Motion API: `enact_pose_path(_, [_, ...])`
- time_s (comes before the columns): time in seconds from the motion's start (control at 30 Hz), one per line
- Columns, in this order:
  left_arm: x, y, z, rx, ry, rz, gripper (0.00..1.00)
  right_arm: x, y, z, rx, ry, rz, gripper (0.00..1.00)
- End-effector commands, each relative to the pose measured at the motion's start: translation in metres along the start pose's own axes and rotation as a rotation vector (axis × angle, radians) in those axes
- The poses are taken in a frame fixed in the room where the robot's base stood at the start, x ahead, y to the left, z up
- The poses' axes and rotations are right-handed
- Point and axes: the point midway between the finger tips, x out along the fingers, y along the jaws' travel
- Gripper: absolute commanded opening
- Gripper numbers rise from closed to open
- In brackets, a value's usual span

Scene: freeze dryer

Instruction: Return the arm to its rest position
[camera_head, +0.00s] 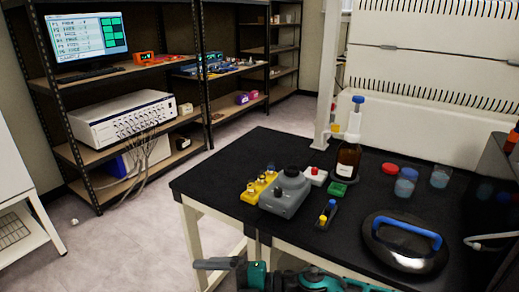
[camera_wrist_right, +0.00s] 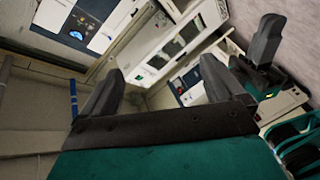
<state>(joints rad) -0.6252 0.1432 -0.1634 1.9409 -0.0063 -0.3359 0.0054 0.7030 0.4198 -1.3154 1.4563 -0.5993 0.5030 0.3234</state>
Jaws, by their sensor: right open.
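My right gripper (camera_wrist_right: 160,68) is open in the right wrist view. Its two dark fingers stand well apart with nothing between them, above a teal body. Another dark finger-like part (camera_wrist_right: 265,42) stands to the right, with teal arm parts below it; I cannot tell for sure which part of me it is. In the head view, teal and dark arm parts (camera_head: 310,278) of mine show at the bottom edge, in front of the black table (camera_head: 217,172).
The table bears a grey device (camera_head: 285,195), a yellow block with vials (camera_head: 252,195), a brown bottle (camera_head: 347,160), several small containers and a round lid with a blue handle (camera_head: 400,240). Shelves (camera_head: 130,75) with instruments stand at the left.

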Motion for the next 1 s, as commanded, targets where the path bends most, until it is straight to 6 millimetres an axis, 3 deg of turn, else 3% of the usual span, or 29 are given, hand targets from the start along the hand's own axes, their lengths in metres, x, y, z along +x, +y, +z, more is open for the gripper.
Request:
enact_pose_path(0.17, [-0.001, 0.001, 0.001, -0.001, -0.003, 0.001, 0.0, 0.004, 0.016, -0.01, 0.234, -0.082, 0.303, 0.95])
enact_pose_path(0.3, [-0.001, 0.001, 0.001, -0.001, -0.003, 0.001, 0.0, -0.017, 0.018, 0.002, 0.429, -0.201, 0.503, 0.95])
enact_pose_path(0.43, [-0.001, 0.001, 0.001, -0.001, -0.003, 0.001, 0.0, -0.053, 0.002, 0.021, 0.618, -0.345, 0.659, 0.95])
enact_pose_path(0.57, [-0.001, 0.001, 0.001, -0.001, -0.003, 0.001, 0.0, -0.1, -0.034, 0.04, 0.812, -0.516, 0.782, 0.95])
enact_pose_path(0.7, [-0.001, 0.0, 0.001, -0.001, -0.003, 0.0, 0.0, -0.159, -0.09, 0.05, 1.01, -0.72, 0.877, 0.95])
enact_pose_path(0.9, [-0.001, 0.0, 0.001, -0.001, -0.003, 0.0, 0.0, -0.227, -0.163, 0.039, 1.212, -0.955, 0.938, 0.95])
enact_pose_path(1.0, [-0.001, 0.0, 0.001, -0.001, -0.003, 0.0, 0.0, -0.246, -0.184, 0.033, 1.262, -1.02, 0.947, 0.95])
